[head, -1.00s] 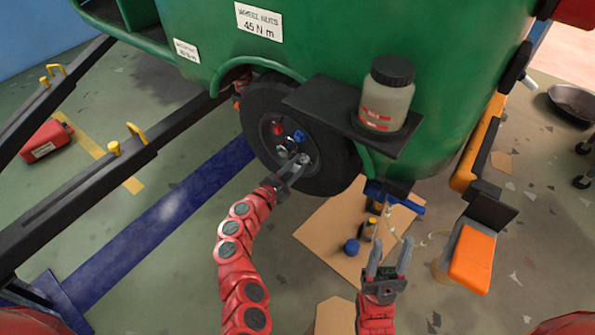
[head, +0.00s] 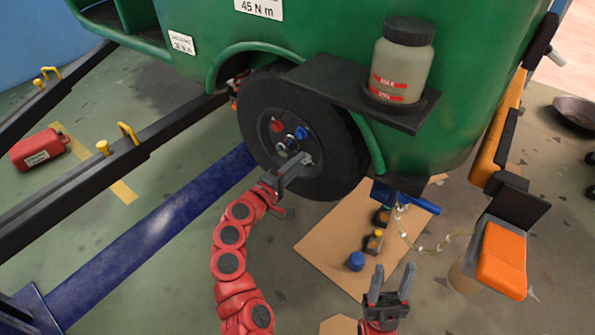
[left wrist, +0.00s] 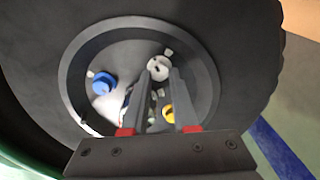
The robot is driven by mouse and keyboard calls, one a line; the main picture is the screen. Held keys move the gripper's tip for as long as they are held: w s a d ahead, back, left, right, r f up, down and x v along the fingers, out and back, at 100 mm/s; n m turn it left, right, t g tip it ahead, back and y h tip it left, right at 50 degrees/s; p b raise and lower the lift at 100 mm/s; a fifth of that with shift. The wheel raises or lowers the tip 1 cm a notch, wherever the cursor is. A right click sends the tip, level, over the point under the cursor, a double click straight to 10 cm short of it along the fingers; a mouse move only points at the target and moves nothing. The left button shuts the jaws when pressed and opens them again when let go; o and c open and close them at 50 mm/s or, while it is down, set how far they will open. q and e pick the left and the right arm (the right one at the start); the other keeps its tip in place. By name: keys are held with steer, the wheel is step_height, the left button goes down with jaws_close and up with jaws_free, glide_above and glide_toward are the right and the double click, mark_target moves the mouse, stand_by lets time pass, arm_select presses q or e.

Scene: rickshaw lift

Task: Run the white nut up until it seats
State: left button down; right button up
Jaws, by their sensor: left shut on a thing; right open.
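The white nut (left wrist: 157,66) sits on the wheel hub (left wrist: 90,50), with the tips of my left gripper (left wrist: 160,74) around it. My left gripper shows in the head view (head: 304,160), shut on the nut at the hub's lower right. Whether the nut touches the hub face is not clear. A blue nut (left wrist: 103,83) and a yellow nut (left wrist: 168,112) sit on the hub too; the yellow one is partly behind a finger. In the head view a red nut (head: 277,126) is at the upper left. My right gripper (head: 390,272) is open and empty, low in front of the cardboard.
The black tyre (head: 345,155) is under the green body (head: 300,50). A shelf (head: 330,92) with a capped bottle (head: 400,62) juts out above it. A cardboard sheet (head: 325,245) with a blue cap (head: 356,261) lies on the floor. An orange-topped block (head: 502,258) stands right.

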arm_select(q)
steer(key=shift+m+b, duration=1.1)
steer(key=shift+m, duration=0.4)
steer(key=shift+d, duration=0.1)
steer(key=c, duration=0.7)
jaws_free()
steer(key=shift+s, duration=0.1)
steer(key=shift+r, duration=0.1)
steer(key=p+v, duration=0.1)
steer(key=v, duration=1.6)
steer(key=shift+s+a+p, duration=0.15)
steer(key=shift+a+p, duration=0.05)
steer(key=shift+p, duration=0.15)
